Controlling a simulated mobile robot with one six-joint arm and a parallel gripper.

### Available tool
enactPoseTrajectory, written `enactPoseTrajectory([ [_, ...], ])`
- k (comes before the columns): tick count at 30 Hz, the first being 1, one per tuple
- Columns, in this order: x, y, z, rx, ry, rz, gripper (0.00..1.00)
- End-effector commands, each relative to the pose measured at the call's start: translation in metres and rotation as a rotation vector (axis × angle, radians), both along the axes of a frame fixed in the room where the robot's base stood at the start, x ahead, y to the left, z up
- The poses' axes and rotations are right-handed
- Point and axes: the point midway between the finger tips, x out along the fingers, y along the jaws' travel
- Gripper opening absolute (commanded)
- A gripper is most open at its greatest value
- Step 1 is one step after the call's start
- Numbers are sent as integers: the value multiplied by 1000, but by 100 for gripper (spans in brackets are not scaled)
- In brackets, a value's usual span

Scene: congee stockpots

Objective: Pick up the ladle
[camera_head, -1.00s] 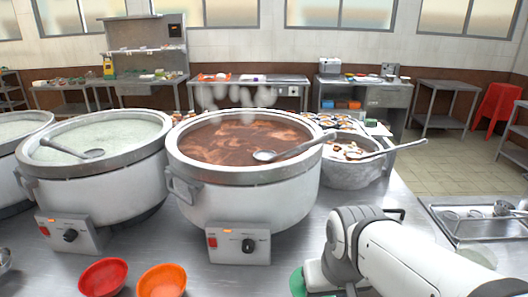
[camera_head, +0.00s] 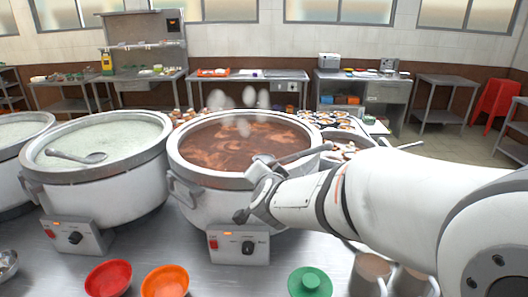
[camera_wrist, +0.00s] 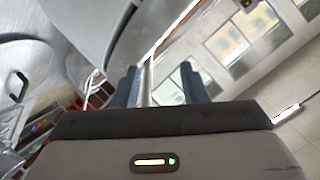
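A grey ladle (camera_head: 305,155) lies across the middle stockpot (camera_head: 192,170) of brown broth, its handle running toward the right rim. My gripper (camera_head: 262,172) is at the front right rim of this pot, beside the ladle, and partly covers it. In the wrist view my gripper (camera_wrist: 160,85) has its two dark fingers apart. A thin light bar, seemingly the ladle handle (camera_wrist: 146,88), shows between them, nearer the left finger. I cannot tell whether it touches. Another ladle (camera_head: 78,156) lies in the left pot of pale congee (camera_head: 120,187).
A smaller pot (camera_head: 350,150) with another ladle's handle stands at right, partly behind my arm. Steam rises above the middle pot.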

Motion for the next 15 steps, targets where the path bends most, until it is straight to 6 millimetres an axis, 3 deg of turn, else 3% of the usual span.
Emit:
enactPoseTrajectory([
  [3, 16, -7, 17, 51, -109, -186, 40],
  [6, 19, -17, 26, 72, -192, -353, 40],
  [15, -5, -37, 35, 40, -349, -725, 40],
])
